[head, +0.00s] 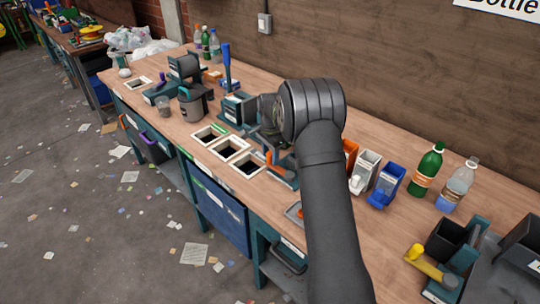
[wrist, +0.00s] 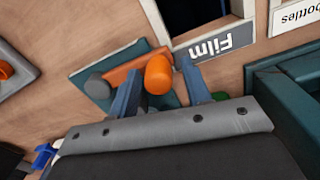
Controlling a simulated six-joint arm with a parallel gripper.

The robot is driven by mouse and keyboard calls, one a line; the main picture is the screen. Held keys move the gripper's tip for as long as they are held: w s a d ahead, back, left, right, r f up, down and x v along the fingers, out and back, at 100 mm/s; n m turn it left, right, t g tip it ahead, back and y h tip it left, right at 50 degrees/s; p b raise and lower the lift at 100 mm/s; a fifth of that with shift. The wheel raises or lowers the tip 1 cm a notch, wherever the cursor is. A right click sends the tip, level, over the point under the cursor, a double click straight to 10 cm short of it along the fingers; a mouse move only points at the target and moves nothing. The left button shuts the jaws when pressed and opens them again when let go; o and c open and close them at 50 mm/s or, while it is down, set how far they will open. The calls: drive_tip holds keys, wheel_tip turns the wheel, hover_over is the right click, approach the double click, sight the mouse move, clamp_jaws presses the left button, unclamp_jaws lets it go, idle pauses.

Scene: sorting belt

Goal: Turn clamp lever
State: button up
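The clamp lever (wrist: 128,70) is an orange arm with a rounded orange knob (wrist: 158,75) at one end and a grey pivot (wrist: 97,86) at the other. It sits over a teal base in the wrist view. In the head view the orange lever (head: 270,158) shows just left of my arm. My gripper (wrist: 158,66) is open, its two blue-grey fingers apart. The knob appears between them, close to the left finger, with a gap to the right one. I cannot tell whether they touch. My arm hides much of the clamp in the head view.
Framed bench openings (head: 229,148) lie left of the clamp; a "Film" label (wrist: 213,45) is beside the lever. Orange, white and blue bins (head: 387,185) and bottles (head: 427,170) stand to the right. A blue-handled press (head: 227,68) rises behind.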

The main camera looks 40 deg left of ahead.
drive_tip(key=shift+r, duration=0.1)
wheel_tip(320, 180, up, 17)
idle(0.7)
drive_tip(key=shift+r, duration=0.1)
wheel_tip(320, 180, down, 18)
drive_tip(key=shift+s+r, duration=0.1)
drive_tip(key=shift+r, duration=0.15)
idle(0.3)
